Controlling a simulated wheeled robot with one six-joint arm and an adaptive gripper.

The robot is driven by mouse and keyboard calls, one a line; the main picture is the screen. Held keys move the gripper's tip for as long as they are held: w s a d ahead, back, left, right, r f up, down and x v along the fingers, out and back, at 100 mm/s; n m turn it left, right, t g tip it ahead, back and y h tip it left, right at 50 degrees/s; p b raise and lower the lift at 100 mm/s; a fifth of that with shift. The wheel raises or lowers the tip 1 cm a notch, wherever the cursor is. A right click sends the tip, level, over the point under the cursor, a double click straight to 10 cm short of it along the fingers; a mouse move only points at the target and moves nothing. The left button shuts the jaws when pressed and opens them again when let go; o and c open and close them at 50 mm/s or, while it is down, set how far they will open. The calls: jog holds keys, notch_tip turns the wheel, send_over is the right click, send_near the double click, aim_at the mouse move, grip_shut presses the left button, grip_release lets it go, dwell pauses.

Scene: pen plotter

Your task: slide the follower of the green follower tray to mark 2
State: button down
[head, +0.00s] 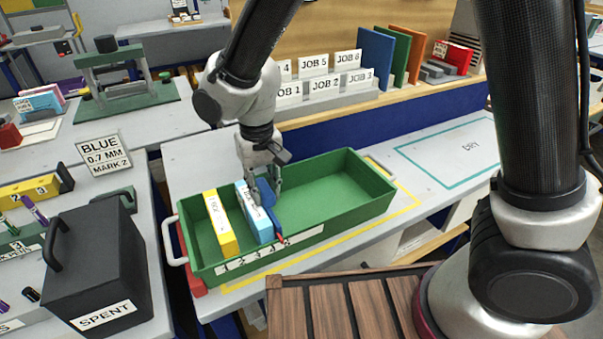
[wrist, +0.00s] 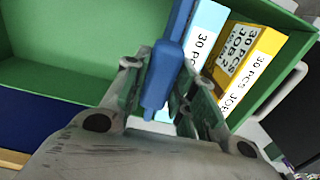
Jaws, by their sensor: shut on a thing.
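The green follower tray (head: 345,222) stands on the grey bench with a white numbered strip (head: 270,250) on its front wall. The blue follower (head: 266,196) stands inside, right beside a light-blue box (head: 250,213), with a red pointer (head: 280,239) reaching down to the front rim near the strip. The small marks are too blurred to tell which one it points at. My gripper (head: 262,180) is shut on the follower from above. In the wrist view the follower (wrist: 163,75) lies between the fingers (wrist: 165,90), and the light-blue box (wrist: 206,30) touches or nearly touches it.
A yellow box (head: 220,222) stands left of the light-blue box. The tray's right part is empty. A black SPENT bin (head: 95,262) and a BLUE 0.7 MM MARK 2 sign (head: 103,152) stand to the left. A DRY outline (head: 455,150) marks clear bench at right.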

jog(key=s+a, duration=0.3)
jog(key=a, duration=0.5)
jog(key=shift+s, duration=0.15)
jog(key=c, duration=1.2)
grip_release()
jog(key=shift+o, duration=0.2)
notch_tip(320, 180, up, 12)
